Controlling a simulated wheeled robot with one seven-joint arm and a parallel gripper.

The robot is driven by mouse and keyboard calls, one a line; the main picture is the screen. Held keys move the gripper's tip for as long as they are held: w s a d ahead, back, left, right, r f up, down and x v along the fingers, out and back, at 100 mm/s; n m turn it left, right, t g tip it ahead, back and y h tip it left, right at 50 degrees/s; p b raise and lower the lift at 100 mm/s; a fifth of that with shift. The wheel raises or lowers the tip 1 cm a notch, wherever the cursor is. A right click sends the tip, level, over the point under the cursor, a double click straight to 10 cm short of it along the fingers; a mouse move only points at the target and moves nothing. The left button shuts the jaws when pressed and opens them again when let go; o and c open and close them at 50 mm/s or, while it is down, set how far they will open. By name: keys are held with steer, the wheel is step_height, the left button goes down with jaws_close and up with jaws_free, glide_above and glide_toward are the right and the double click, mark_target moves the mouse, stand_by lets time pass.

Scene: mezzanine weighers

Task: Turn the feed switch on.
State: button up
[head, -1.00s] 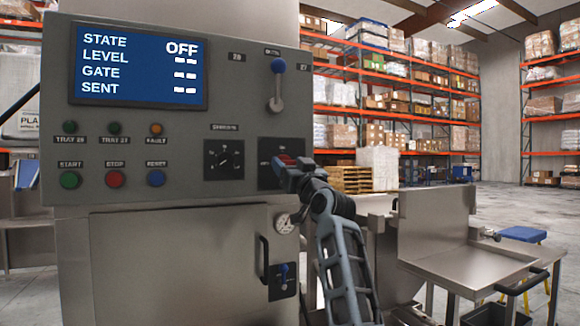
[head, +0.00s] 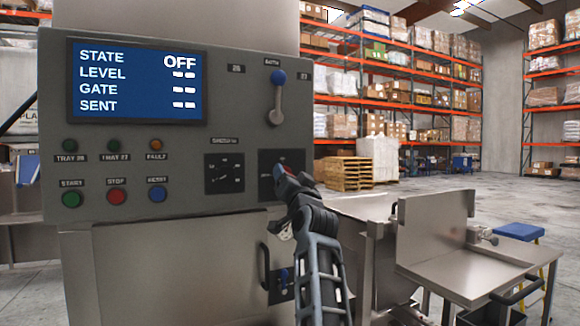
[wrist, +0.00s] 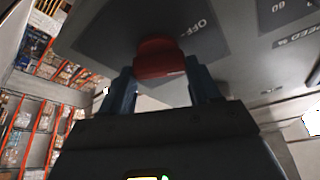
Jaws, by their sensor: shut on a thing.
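The feed switch is a red knob (wrist: 160,58) on a dark plate (wrist: 98,38) marked OFF in the wrist view. In the head view its plate (head: 267,160) is at the lower right of the grey control panel (head: 225,110). My gripper (wrist: 163,82) has one finger on each side of the red knob and is shut on it. In the head view my gripper (head: 284,178) covers most of the knob, so its pointing direction is hidden. The blue screen (head: 137,82) reads STATE OFF, with dashes for level, gate and sent.
A blue-tipped lever (head: 278,95) stands above the plate, and a dial (head: 224,173) sits to its left. Buttons and lamps line the panel's lower left. A steel tray table (head: 470,275) stands at the right. Open floor lies beyond it.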

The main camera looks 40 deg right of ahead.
steer(key=m+g+p, duration=0.2)
steer(key=m, duration=0.2)
steer(key=m+g+h+p, duration=0.1)
steer(key=m+p, duration=0.1)
steer(key=m, duration=0.3)
steer(key=m+g+p, duration=0.2)
steer(key=m, duration=0.3)
steer(key=shift+r+g+p, duration=0.15)
steer(key=shift+g+p, duration=0.15)
steer(key=shift+p, duration=0.1)
steer(key=shift+m, duration=0.3)
steer(key=o, duration=1.1)
steer(key=shift+c, duration=0.2)
steer(key=b+v, duration=0.2)
steer(key=v, duration=0.5)
steer(key=shift+s+a, duration=0.3)
